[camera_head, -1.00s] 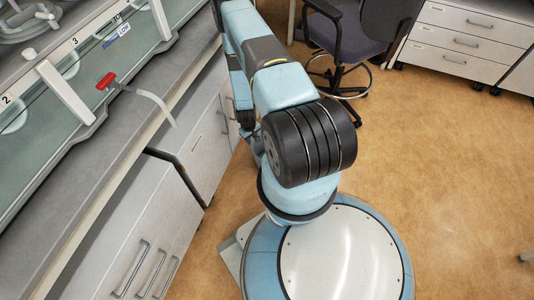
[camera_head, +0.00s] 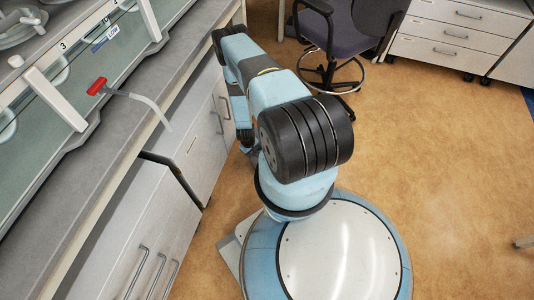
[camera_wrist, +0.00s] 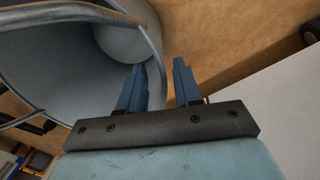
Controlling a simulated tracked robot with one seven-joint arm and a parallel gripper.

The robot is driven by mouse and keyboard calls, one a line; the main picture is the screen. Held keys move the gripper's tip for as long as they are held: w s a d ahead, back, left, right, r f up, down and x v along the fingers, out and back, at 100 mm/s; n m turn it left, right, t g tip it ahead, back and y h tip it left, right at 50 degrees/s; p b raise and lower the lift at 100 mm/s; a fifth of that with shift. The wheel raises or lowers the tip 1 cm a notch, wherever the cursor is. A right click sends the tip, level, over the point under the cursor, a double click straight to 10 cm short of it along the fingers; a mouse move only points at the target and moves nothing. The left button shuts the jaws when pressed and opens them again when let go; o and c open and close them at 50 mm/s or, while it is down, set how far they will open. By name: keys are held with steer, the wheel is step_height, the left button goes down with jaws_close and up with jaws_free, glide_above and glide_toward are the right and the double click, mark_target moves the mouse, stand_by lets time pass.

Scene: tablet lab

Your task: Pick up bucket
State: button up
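A grey, round, hollow container (camera_wrist: 83,55) with a thick curved rim fills the upper left of the wrist view; it looks like the bucket. My gripper (camera_wrist: 160,72) is in the lower middle of that view with its two blue fingers apart. The left finger overlaps the container's inside in the picture, and the right finger lies over the floor outside it. The rim's edge runs down toward the gap between the fingers. I cannot tell whether either finger touches it. In the head view, I cannot make out the bucket or my gripper; my arm blocks part of that area.
An office chair (camera_head: 345,30) and white drawers (camera_head: 452,38) stand at the back.

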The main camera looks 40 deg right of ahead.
mark_target(253, 158)
steer(key=shift+d+f, duration=0.15)
steer(key=shift+f, duration=1.25)
steer(key=shift+d+f, duration=0.1)
steer(key=shift+f, duration=1.3)
steer(key=shift+c, duration=0.4)
jaws_close()
